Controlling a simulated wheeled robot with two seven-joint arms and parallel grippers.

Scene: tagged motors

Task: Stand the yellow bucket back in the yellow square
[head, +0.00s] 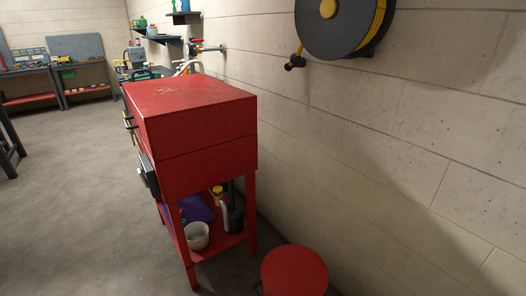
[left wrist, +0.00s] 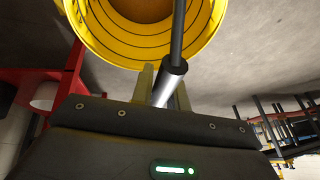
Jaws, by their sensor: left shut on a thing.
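The yellow bucket (left wrist: 95,33) fills the upper part of the left wrist view, its open mouth and ringed inside facing the camera. A dark rod with a grey grip, apparently its handle (left wrist: 175,70), runs down from it between my left fingers. My left gripper (left wrist: 164,88) is shut on this handle, and the bucket is beyond the fingertips. The head view shows neither the bucket nor either gripper. The yellow square is in neither view.
A red cabinet (head: 195,120) stands against the block wall, with a white bowl (head: 197,236) on its lower shelf. A round red stool (head: 294,270) is close in front. A hose reel (head: 335,22) hangs on the wall. The floor (head: 75,190) at left is clear.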

